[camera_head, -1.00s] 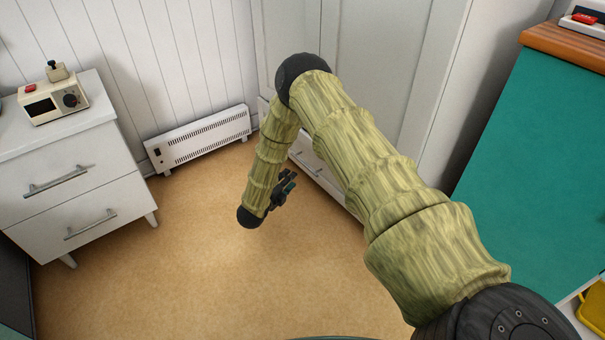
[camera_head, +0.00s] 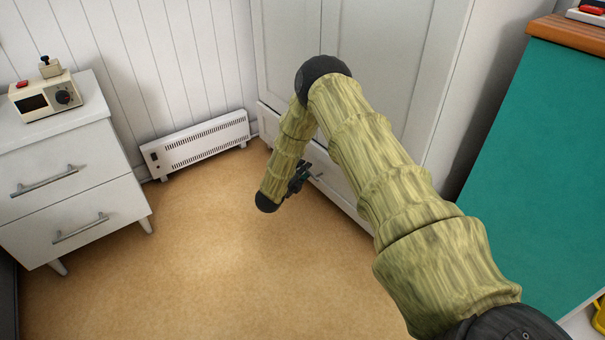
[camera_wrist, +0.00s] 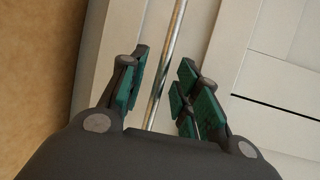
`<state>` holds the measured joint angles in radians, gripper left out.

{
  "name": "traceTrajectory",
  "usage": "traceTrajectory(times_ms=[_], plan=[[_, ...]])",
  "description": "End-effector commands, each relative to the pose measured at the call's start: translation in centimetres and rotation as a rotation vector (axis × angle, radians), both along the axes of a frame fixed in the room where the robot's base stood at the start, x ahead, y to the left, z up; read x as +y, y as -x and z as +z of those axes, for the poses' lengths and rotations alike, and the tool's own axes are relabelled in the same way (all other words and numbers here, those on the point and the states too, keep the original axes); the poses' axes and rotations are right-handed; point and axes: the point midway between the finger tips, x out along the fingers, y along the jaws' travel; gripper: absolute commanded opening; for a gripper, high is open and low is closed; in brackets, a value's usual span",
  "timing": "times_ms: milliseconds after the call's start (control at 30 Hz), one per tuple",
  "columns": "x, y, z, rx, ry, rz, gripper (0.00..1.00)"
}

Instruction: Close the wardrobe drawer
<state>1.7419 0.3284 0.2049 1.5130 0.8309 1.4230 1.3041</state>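The white wardrobe (camera_head: 385,60) stands at the back, with its drawer (camera_head: 343,191) at the bottom, partly hidden behind my arm. The drawer front seems to stand a little forward of the doors; how far is hard to tell. My gripper (camera_head: 303,175) is low in front of the drawer, close to its handle (camera_head: 318,177). In the wrist view, the metal handle bar (camera_wrist: 170,60) runs between the green-padded fingers of my gripper (camera_wrist: 163,80). The fingers are apart, with gaps visible on both sides of the bar.
A white two-drawer cabinet (camera_head: 75,190) with a small cream appliance (camera_head: 45,97) on top stands at the left. A low white heater (camera_head: 197,143) is against the back wall. A teal-sided counter (camera_head: 535,170) is at the right. The tan floor (camera_head: 220,260) between is clear.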

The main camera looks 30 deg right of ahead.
Motion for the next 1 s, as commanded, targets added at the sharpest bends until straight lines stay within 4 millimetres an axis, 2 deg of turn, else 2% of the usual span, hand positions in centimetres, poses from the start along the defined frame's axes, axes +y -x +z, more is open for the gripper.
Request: traceTrajectory(times_ms=[267, 467, 767, 1000], plan=[[-0.1, -0.1, 0.0, 0.000, 0.000, 0.000, 0.32], [-0.1, -0.1, 0.0, 0.000, -0.001, 0.000, 0.00], [-0.3, -0.1, 0.1, 0.000, -0.001, 0.000, 0.00], [-2.4, -0.1, 0.1, 0.001, -0.002, -0.001, 0.00]])
